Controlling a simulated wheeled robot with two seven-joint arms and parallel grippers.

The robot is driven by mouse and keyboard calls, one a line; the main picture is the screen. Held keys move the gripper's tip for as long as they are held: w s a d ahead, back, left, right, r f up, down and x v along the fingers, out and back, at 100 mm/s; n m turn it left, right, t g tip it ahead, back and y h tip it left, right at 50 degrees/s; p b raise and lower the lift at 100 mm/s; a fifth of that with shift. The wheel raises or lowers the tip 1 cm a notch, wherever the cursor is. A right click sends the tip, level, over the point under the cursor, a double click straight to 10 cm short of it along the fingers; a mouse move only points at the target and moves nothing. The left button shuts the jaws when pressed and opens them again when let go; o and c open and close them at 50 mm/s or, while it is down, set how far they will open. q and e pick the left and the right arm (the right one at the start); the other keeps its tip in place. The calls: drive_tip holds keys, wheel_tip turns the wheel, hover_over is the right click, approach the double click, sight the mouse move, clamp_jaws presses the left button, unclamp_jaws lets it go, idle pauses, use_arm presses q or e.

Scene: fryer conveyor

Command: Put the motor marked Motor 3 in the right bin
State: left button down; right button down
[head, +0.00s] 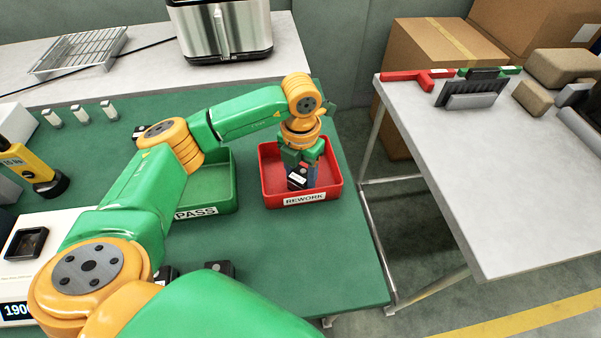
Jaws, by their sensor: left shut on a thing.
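My left gripper (306,160) points down over the red bin labelled REWORK (333,188), at the right of the green table. It is shut on a dark motor (298,179) with a small white label; the label is too small to read. The motor's lower end is inside the bin's outline, and I cannot tell whether it touches the floor. The green bin labelled PASS (222,192) stands just left of the red bin, partly hidden by my left arm. My right gripper is not in view.
Dark blocks (220,268) lie on the green mat, partly behind my arm. A scale with a black tray (26,244) and a yellow tool (30,168) are at left. An air fryer (221,35) and wire rack (80,50) stand behind. A grey table (480,180) is at right, past a gap.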

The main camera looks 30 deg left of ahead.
sight(301, 175)
use_arm(q)
drive_tip(key=shift+f, duration=0.2)
drive_tip(key=c, duration=0.5)
unclamp_jaws()
drive_tip(key=shift+r, duration=0.1)
drive_tip(key=shift+r, duration=0.55)
wheel_tip(301, 175, up, 11)
drive_tip(key=shift+r, duration=0.1)
